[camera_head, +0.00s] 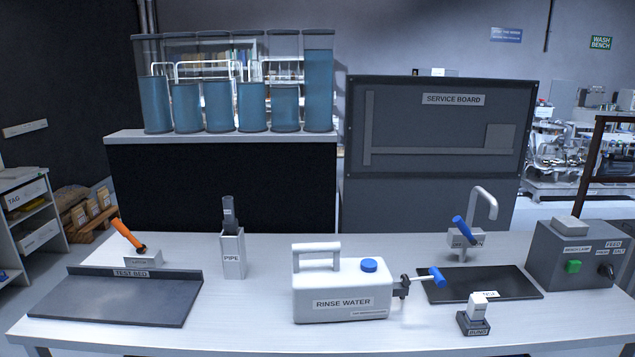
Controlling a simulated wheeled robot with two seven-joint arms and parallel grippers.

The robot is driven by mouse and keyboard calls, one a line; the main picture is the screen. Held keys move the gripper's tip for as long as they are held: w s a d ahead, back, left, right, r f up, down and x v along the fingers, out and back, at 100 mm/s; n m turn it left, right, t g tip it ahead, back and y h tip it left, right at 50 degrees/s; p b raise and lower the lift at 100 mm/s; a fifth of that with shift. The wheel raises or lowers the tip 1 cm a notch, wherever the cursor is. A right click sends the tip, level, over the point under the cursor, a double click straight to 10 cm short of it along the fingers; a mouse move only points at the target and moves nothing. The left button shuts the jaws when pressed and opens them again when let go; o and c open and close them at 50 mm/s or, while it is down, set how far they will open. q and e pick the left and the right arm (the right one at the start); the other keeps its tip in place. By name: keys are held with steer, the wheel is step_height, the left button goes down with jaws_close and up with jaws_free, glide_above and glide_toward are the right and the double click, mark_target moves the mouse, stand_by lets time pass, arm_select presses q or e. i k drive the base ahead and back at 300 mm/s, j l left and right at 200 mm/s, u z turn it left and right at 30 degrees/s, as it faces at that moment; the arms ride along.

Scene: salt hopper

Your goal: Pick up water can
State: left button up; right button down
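The water can is a white jug labelled "RINSE WATER" (341,290), standing upright near the front middle of the bench. It has a grey-white loop handle (317,250) on its top left and a blue cap (369,265) on top. Neither of my grippers shows in the head view, and nothing is touching the can's handle.
On the bench (255,318) stand a dark "TEST BED" tray (120,298), an orange-handled lever (128,236), a "PIPE" holder (232,255), a dark sink mat (480,284), a faucet (484,203), a small "BUNG" block (473,325) and a grey control box (573,258).

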mark_target(336, 288)
steer(key=i+j, duration=0.65)
steer(key=j, duration=0.15)
steer(key=z, duration=1.65)
